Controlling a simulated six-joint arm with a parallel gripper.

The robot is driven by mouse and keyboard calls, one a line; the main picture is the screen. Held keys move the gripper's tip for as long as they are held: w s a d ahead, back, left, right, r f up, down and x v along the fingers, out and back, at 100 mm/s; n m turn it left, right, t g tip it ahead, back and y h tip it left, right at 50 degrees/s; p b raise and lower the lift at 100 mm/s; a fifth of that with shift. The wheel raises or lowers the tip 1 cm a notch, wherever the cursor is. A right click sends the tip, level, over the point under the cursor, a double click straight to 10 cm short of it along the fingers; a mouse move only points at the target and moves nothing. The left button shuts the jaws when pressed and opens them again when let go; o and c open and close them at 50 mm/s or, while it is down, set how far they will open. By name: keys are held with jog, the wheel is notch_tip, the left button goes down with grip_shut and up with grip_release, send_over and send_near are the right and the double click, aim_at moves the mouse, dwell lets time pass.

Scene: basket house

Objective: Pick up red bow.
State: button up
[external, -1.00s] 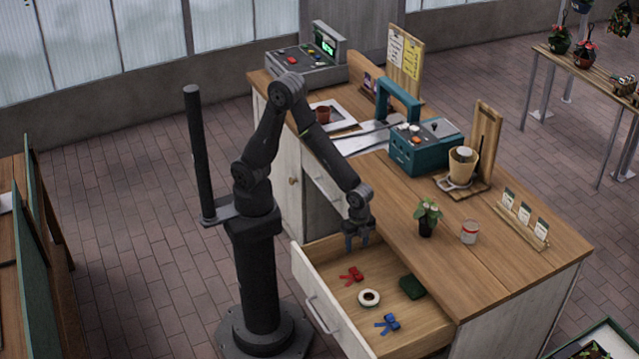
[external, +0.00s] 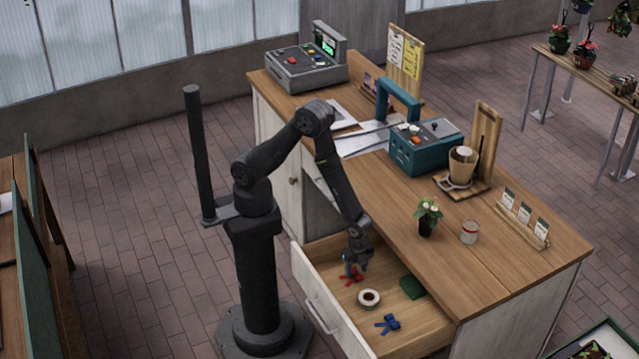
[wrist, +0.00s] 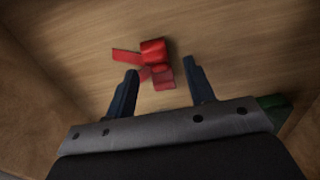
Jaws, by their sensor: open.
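The red bow (external: 351,279) lies on the floor of the open wooden drawer (external: 420,335), toward its far end. My gripper (external: 355,270) is down inside the drawer, right above the bow, and partly covers it in the external view. In the wrist view the red bow (wrist: 154,62) lies just ahead of and partly between the two blue fingers of my gripper (wrist: 163,82). The fingers are apart with nothing held. I cannot tell the exact height gap between fingertips and bow.
In the drawer, a white ring-shaped roll (external: 368,299), a blue bow (external: 387,323) and a dark green item (external: 412,287) lie near the red bow. Drawer walls enclose my gripper. The counter (external: 500,260) beside it carries a potted plant (external: 428,215) and a can (external: 469,232).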

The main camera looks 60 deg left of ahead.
jog(key=shift+f, duration=0.55)
jog(key=c, duration=1.1)
jog(key=shift+o, duration=0.2)
